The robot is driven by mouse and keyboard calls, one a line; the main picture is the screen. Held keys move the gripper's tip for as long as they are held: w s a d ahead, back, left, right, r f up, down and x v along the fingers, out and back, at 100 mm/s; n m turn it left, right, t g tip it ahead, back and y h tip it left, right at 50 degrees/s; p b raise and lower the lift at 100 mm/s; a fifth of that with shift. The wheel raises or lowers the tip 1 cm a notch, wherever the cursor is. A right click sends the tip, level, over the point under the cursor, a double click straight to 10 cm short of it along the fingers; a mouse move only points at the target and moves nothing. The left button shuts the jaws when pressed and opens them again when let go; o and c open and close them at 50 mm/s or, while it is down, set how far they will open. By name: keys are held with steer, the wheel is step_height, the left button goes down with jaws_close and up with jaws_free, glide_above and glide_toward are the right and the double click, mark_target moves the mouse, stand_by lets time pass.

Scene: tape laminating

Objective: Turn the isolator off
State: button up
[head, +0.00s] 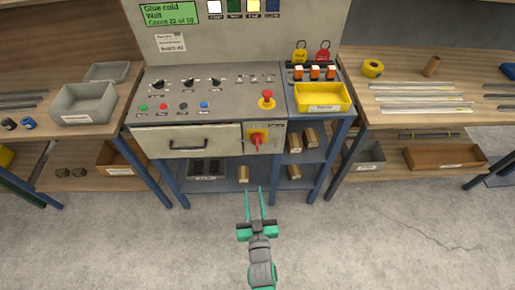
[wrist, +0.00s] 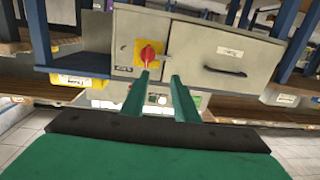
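The isolator is a red rotary handle on a yellow plate (head: 257,139), on the front of the grey control console, right of the drawer. In the head view the red handle points roughly up and down, slightly tilted. The isolator also shows in the wrist view (wrist: 148,54), where the picture is upside down relative to the head view. My gripper (head: 260,190) is in front of and below the isolator, apart from it. Its two green fingers (wrist: 160,80) are parted with nothing between them.
A drawer (head: 188,140) with a dark handle is left of the isolator. A red emergency stop (head: 267,98) sits on the console top above it. A yellow tray (head: 323,99) is to the right. Blue legs and shelves with boxes stand below. The floor in front is clear.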

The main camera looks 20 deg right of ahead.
steer(key=w+d+r, duration=0.1)
steer(key=w+d, duration=0.2)
steer(key=w, duration=0.6)
steer(key=w+d+m+h, duration=0.1)
steer(key=w+d, duration=0.3)
steer(key=w, duration=0.4)
steer(key=shift+w+d+r, duration=0.25)
steer(key=shift+w+r, duration=0.1)
steer(key=shift+w, duration=0.05)
jaws_close()
stand_by(0.8)
